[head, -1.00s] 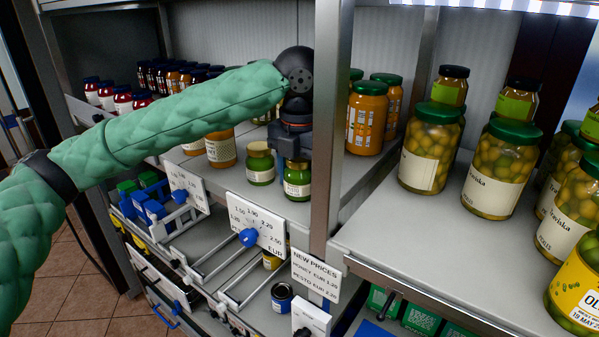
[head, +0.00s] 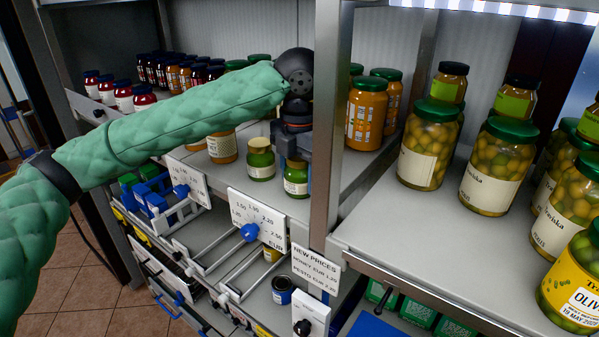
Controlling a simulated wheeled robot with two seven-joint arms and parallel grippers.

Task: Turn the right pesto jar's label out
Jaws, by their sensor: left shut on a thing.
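The left pesto jar (head: 261,162) shows a pale label. The right pesto jar (head: 296,180) stands upright by the metal post, its front mostly green with a pale band low down; I cannot read it. My left gripper (head: 291,157) points down from above and is shut on the right pesto jar; its fingers are mostly hidden behind and beside the lid. My right gripper is out of view.
A metal post (head: 328,120) stands close to the right of the gripper. Orange jars (head: 222,147) stand to the left, with more orange jars (head: 364,115) behind the post. Large olive jars (head: 430,145) fill the right shelf. Price signs (head: 257,220) hang below the shelf edge.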

